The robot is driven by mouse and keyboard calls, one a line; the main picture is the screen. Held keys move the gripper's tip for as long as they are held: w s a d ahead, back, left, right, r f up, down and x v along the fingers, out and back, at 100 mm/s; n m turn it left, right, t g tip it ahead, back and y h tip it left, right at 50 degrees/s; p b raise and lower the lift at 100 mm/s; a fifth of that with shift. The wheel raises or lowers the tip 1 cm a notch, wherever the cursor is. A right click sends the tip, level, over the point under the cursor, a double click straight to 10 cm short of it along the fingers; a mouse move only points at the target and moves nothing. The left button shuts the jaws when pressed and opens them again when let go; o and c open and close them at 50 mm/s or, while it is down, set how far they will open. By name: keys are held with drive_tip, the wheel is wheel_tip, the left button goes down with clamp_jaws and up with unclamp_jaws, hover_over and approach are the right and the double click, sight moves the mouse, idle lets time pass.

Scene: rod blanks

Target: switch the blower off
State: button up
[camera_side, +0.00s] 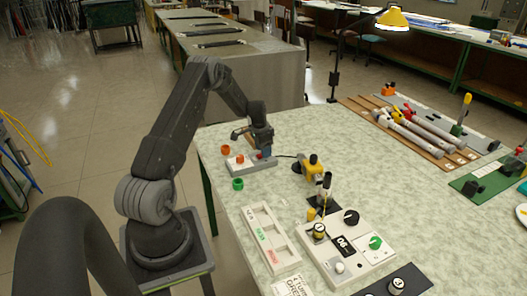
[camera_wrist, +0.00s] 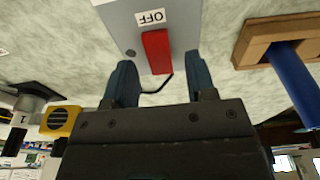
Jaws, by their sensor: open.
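A grey switch box (camera_side: 262,168) sits near the table's left far edge. In the wrist view the box (camera_wrist: 122,22) carries a white OFF label (camera_wrist: 151,17), seen upside down. A red lever (camera_wrist: 157,50) stands out from it beside the label; I cannot tell which way it is set. My gripper (camera_side: 264,155) is low over the box. In the wrist view my gripper (camera_wrist: 160,85) is open, with the red lever between its fingers and a gap on each side. A yellow unit with a dark grille, seemingly the blower (camera_side: 313,167), stands to the right; it also shows in the wrist view (camera_wrist: 62,121).
A black cable (camera_side: 285,156) lies between box and blower. A white tray (camera_side: 268,238) and a control panel (camera_side: 345,250) are nearer. Rods (camera_side: 415,132) lie in a rack at right.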

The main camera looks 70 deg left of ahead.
sight(259, 156)
wheel_tip(259, 156, up, 13)
drive_tip(key=s, duration=0.1)
drive_tip(key=shift+s, duration=0.35)
drive_tip(key=shift+f, duration=0.1)
drive_tip(key=d+r+t, duration=0.1)
drive_tip(key=d+r, duration=0.6)
drive_tip(key=d, duration=0.5)
drive_tip(key=d+r+t, duration=0.1)
drive_tip(key=d+r, duration=0.7)
drive_tip(key=d, duration=0.3)
drive_tip(key=s+d+r+t, duration=0.1)
drive_tip(key=s+d+t, duration=0.1)
drive_tip(key=s+d, duration=1.6)
drive_tip(key=shift+s+d+r, duration=0.25)
drive_tip(key=shift+d, duration=0.1)
